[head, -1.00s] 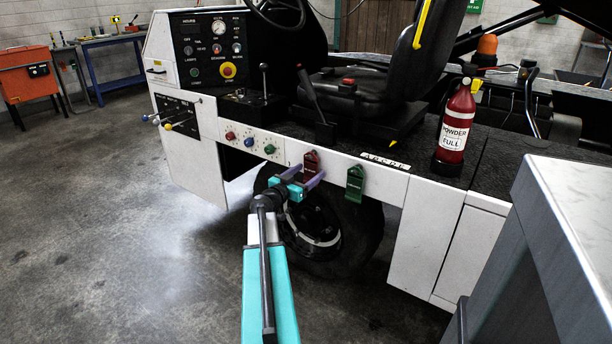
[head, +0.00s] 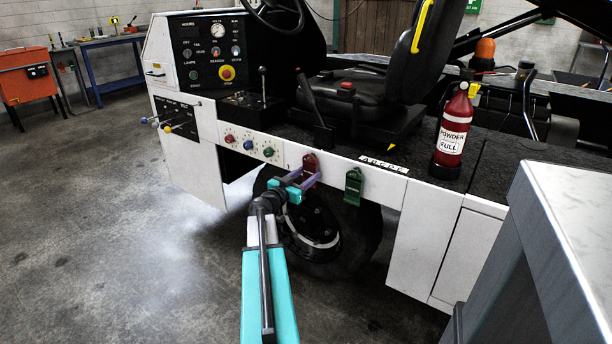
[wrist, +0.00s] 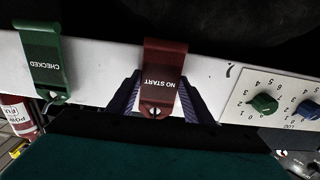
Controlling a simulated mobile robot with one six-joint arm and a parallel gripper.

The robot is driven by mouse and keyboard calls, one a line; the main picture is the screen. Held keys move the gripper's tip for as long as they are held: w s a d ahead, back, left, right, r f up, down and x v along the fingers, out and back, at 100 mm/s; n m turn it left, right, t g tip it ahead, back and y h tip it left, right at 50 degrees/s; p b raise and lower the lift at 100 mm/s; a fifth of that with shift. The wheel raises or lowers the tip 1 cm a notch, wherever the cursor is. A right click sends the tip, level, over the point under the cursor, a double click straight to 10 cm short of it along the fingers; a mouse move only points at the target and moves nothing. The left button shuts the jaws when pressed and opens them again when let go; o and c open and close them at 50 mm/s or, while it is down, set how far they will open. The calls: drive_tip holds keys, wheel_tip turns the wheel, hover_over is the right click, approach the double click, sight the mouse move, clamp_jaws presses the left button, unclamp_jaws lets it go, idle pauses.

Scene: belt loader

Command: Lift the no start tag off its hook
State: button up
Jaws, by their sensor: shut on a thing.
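The no start tag (head: 311,162) is dark red and hangs against the white side panel of the loader. In the wrist view the tag (wrist: 165,62) appears upside down, with white NO START lettering and a round hole near its lower picture end. My gripper (head: 304,181) is shut on the tag, with a purple finger at each side edge, as the wrist view (wrist: 161,90) also shows. The tag still lies against the panel. Its hook cannot be made out.
A green CHECKED tag (head: 353,186) hangs right of the red one; in the wrist view (wrist: 42,62) it is at left. Coloured knobs (head: 248,145) sit on the panel to the left. A red powder extinguisher (head: 455,130) stands on the deck. A grey cabinet (head: 570,230) is at right.

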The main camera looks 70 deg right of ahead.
sight(309, 169)
drive_tip(key=shift+r, duration=0.15)
drive_tip(key=shift+p+v, duration=0.8)
drive_tip(key=shift+p, duration=0.35)
idle(0.4)
drive_tip(key=shift+w+a+r+p, duration=0.1)
drive_tip(key=shift+a+r+p, duration=0.2)
drive_tip(key=shift+a+p, duration=0.2)
drive_tip(key=shift+w+a+r+p, duration=0.15)
drive_tip(key=shift+a+r+p, duration=0.15)
drive_tip(key=shift+a+p, duration=0.2)
drive_tip(key=shift+w+a, duration=0.1)
drive_tip(key=shift+a, duration=0.2)
idle(0.4)
drive_tip(key=shift+w+a, duration=0.1)
drive_tip(key=shift+a, duration=0.2)
drive_tip(key=shift+p+v, duration=1.2)
drive_tip(key=shift+v, duration=0.75)
